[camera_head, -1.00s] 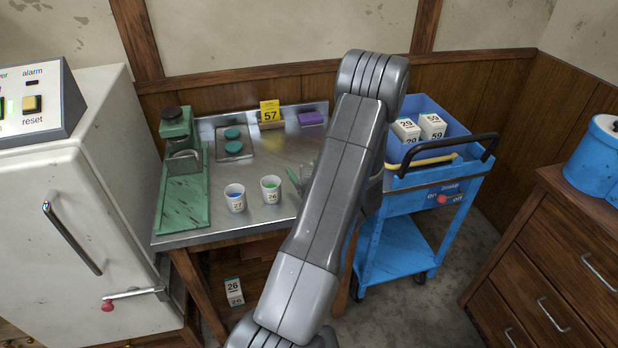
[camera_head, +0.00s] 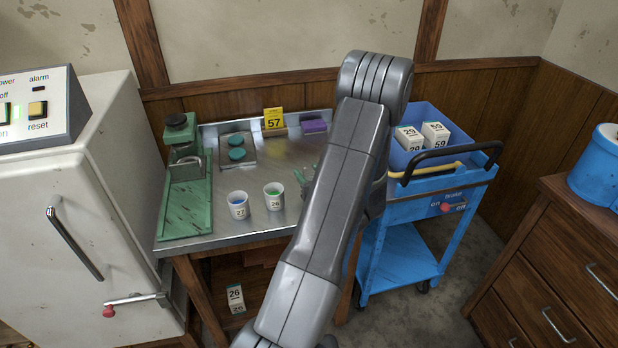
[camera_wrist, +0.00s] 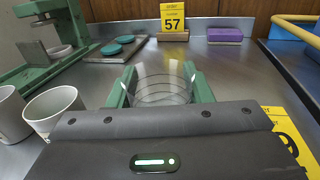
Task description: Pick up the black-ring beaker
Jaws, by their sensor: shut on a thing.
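A clear glass beaker with thin black rings (camera_wrist: 163,84) is in the middle of the wrist view. My gripper (camera_wrist: 160,88) has its green fingers on both sides of it and is shut on it. I cannot tell whether its base, hidden behind the gripper body, touches the steel bench top (camera_wrist: 236,78). In the head view my arm covers most of the gripper and the beaker; only a bit of green finger shows at its left edge.
Two white cups, 27 (camera_head: 238,205) and 26 (camera_head: 274,196), stand left of my arm. Behind are a yellow 57 sign (camera_head: 274,119), a purple block (camera_head: 314,126) and a plate with teal discs (camera_head: 236,148). A green stand (camera_head: 184,205) is left, a blue cart (camera_head: 425,205) right.

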